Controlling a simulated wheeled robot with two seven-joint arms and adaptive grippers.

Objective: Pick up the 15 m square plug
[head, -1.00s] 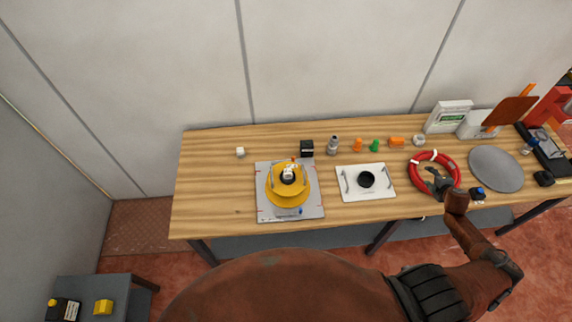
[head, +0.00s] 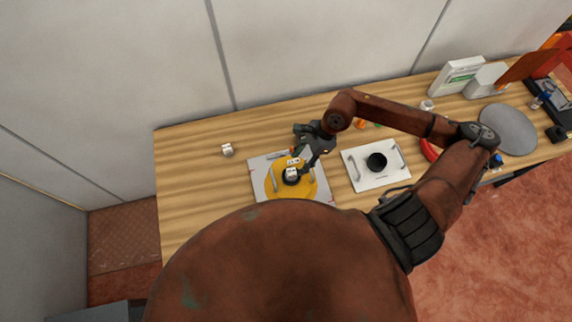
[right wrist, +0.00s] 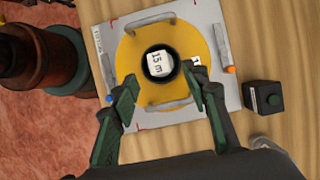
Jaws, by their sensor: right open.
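A white square plug marked "15 m" (right wrist: 158,64) sits in the dark round centre of the yellow disc (right wrist: 130,55). It also shows small in the head view (head: 291,173). A second small white piece (right wrist: 196,61) lies beside the centre, partly hidden by a finger. My right gripper (right wrist: 160,86) is open and empty above the disc. In the right wrist view its fingertips lie on either side of the dark centre, a little nearer the lower edge than the plug; contact does not show. In the head view the right gripper (head: 307,160) covers part of the plate. My left gripper is not in view.
A white plate with a black round part (head: 358,178) is to the right. A white cube (head: 227,150) stands left, with clear table around it.

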